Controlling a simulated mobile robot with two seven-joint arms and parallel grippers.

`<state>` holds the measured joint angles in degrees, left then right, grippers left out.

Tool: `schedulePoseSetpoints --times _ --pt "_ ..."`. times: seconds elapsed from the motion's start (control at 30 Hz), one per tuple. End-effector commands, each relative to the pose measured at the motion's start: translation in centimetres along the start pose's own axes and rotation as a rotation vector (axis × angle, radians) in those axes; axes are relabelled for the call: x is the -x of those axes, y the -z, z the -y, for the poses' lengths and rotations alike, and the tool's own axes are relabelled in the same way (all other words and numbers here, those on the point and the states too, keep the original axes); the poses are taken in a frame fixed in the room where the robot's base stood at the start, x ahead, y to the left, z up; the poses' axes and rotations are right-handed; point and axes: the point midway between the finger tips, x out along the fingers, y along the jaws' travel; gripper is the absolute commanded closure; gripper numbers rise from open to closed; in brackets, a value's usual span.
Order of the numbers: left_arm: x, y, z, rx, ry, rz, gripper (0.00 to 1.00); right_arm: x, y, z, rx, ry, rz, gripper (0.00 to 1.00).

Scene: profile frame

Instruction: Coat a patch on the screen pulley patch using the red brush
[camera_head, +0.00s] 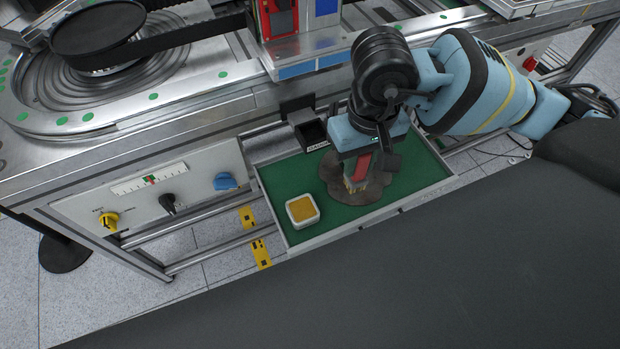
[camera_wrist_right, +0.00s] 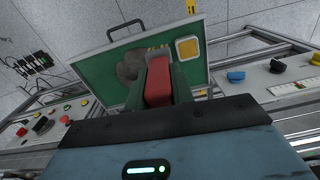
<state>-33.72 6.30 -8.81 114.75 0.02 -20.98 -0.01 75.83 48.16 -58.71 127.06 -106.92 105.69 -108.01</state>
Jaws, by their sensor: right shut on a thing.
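My right gripper (camera_head: 362,156) is shut on the red brush (camera_head: 360,167) and holds it bristles down over the green tray (camera_head: 272,182). In the right wrist view, the red brush (camera_wrist_right: 158,82) sits between the dark fingers. The brush tip is over or on a dark brown irregular patch (camera_head: 375,190) on the tray floor; contact cannot be told. The patch also shows in the right wrist view (camera_wrist_right: 128,66). A small white square dish with yellow-orange contents (camera_head: 302,210) is left of the patch, in the tray's front left. My left gripper is out of view.
A small black bin (camera_head: 312,135) is at the tray's back edge. A panel with knobs (camera_head: 168,203) is left of the tray. A black round disc (camera_head: 97,30) with a belt is on the metal bench at upper left. The tray's left floor is mostly clear.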

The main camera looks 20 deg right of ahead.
Motion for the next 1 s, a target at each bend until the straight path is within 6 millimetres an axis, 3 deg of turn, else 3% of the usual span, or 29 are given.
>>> schedulePoseSetpoints --times 0.17,0.33,0.5,0.6,0.77,1.0 --pt "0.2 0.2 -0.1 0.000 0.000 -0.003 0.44 -2.1 2.0 2.2 -0.263 0.042 0.057 0.99" --pt "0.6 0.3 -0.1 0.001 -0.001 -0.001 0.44 -6.0 4.8 4.5 -0.728 0.138 0.120 0.99" --pt "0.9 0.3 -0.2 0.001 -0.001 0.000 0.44 -10.3 6.6 5.6 -1.156 0.257 0.133 0.99" --pt "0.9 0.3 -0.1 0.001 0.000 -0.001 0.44 -12.2 7.1 5.6 -1.321 0.310 0.124 0.99" --pt "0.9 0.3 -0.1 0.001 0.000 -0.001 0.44 -13.8 7.5 5.7 -1.458 0.361 0.110 0.99" --pt "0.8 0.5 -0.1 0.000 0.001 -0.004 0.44 -14.2 7.6 5.6 -1.489 0.372 0.104 0.99"
